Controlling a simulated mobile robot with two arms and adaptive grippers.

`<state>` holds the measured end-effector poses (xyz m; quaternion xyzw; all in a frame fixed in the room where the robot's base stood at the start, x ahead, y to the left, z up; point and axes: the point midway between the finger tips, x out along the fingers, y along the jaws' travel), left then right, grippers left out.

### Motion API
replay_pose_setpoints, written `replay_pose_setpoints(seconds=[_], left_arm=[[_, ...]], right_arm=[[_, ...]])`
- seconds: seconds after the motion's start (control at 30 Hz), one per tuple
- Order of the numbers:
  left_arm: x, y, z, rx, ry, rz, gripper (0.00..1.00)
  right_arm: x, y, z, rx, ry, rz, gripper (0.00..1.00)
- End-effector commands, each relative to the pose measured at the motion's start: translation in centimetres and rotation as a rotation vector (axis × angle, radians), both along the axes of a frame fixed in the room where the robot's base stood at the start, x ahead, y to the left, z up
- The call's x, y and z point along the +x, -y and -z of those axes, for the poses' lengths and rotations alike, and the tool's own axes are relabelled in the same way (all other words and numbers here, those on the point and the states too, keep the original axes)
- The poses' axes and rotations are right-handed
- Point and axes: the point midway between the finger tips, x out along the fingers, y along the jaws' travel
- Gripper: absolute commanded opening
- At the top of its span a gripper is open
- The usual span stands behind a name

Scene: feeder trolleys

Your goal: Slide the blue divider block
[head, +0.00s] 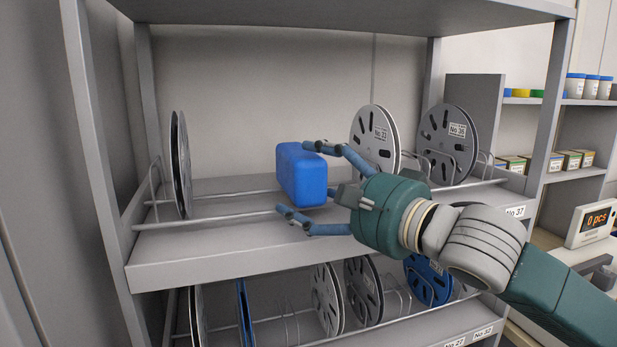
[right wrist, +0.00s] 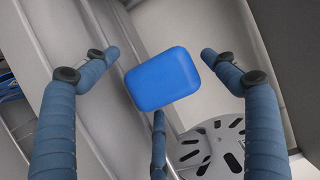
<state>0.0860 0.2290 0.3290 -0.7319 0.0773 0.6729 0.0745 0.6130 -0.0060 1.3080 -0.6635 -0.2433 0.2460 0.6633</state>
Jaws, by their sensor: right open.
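The blue divider block (head: 301,174) stands upright on the upper shelf (head: 220,246), resting on its wire rails between the reels. My right gripper (head: 298,180) comes in from the right with its fingers spread. One finger is at the block's upper edge and another is lower, in front of it. In the right wrist view the block (right wrist: 163,79) lies ahead between the open fingers (right wrist: 160,52), with visible gaps on both sides. A third finger is below it. Whether any finger touches the block cannot be told. My left gripper is not in view.
A grey reel (head: 180,165) stands left of the block. Reels No 33 (head: 364,125) and No 36 (head: 436,130) stand to its right, behind my gripper. More reels fill the lower shelf. Trolley posts (head: 95,150) frame the sides, and rail between left reel and block is clear.

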Motion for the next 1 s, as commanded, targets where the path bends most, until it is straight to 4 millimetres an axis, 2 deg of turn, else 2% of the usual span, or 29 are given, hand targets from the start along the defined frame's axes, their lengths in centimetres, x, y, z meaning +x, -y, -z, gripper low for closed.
replay_pose_setpoints(seconds=[0.13,0.43,0.73,0.77,0.87,1.0], left_arm=[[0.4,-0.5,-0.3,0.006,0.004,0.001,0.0],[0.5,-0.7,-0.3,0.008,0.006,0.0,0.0],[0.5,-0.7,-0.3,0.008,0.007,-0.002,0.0],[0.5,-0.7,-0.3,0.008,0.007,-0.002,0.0],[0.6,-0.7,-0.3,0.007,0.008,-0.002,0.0],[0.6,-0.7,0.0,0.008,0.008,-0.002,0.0]], right_arm=[[0.7,-0.7,-0.1,0.0,0.001,-0.001,0.85],[0.8,-0.8,0.0,0.0,0.001,-0.001,0.83],[0.8,-0.8,0.0,0.001,0.002,-0.001,0.23],[0.8,-0.8,0.0,0.001,0.002,-0.001,0.2],[0.7,-1.2,0.0,0.001,0.002,-0.004,0.2],[-0.1,-3.5,0.1,0.001,0.003,-0.013,0.2]])
